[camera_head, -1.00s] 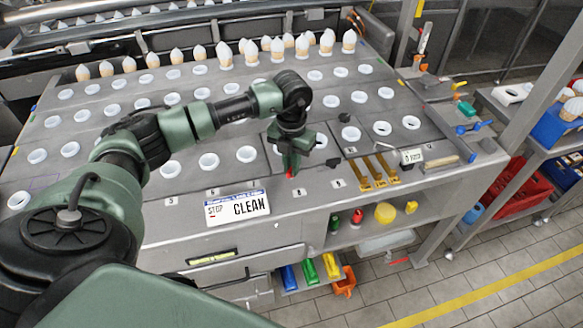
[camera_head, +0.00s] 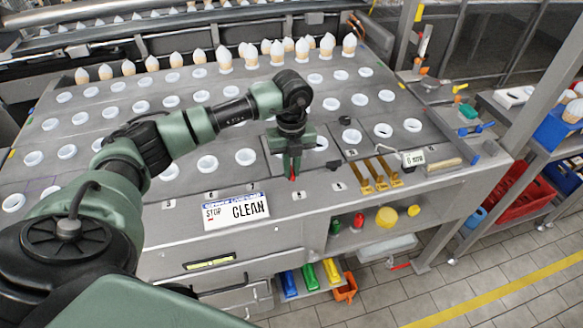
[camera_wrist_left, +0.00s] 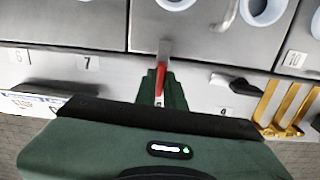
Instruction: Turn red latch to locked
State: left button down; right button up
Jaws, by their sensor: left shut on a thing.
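The red latch (camera_wrist_left: 160,78) shows in the left wrist view as a small red lever at the front edge of the metal worktop. In the head view only a bit of red (camera_head: 293,178) shows below the fingers. My left gripper (camera_head: 292,172) points down over it, and the left wrist view shows its green fingers (camera_wrist_left: 162,92) shut around the latch. The fingers hide part of the latch. My right gripper is in neither view.
A black latch (camera_wrist_left: 240,86) lies to the right of the red one. Brass bars (camera_head: 377,175) stand further right. A "CLEAN" sign (camera_head: 236,210) sits left of the gripper. White cup rings (camera_head: 246,157) and cones (camera_head: 224,55) fill the worktop behind.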

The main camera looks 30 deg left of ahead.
pick_arm(q)
jog(key=shift+w+r, duration=0.1)
jog(key=shift+r, duration=0.05)
dwell(0.3)
jog(key=c, duration=1.5)
grip_release()
jog(key=shift+r, duration=0.45)
notch_tip(320, 180, up, 7)
jog(key=shift+f+b, duration=0.1)
jog(key=shift+b, duration=0.9)
